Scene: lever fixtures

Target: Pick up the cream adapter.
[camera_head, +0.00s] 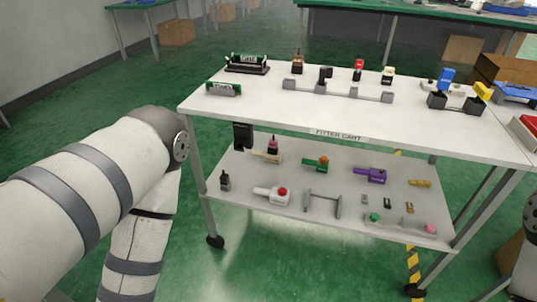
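A cream adapter-like piece (262,155) lies on the lower shelf of the cart, towards the left, close to a dark post with a pinkish-red top. A whiter piece with a red knob (271,196) lies nearer on the same shelf; it is too small to tell for certain which is the adapter. My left arm comes in from the left and bends down beside the cart, and its gripper is out of the picture. Only a sliver of my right arm shows at the right edge; its gripper is not in view.
The fitter cart's white top (250,105) overhangs the lower shelf (228,168) and bears a grey rail with several lever fixtures.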

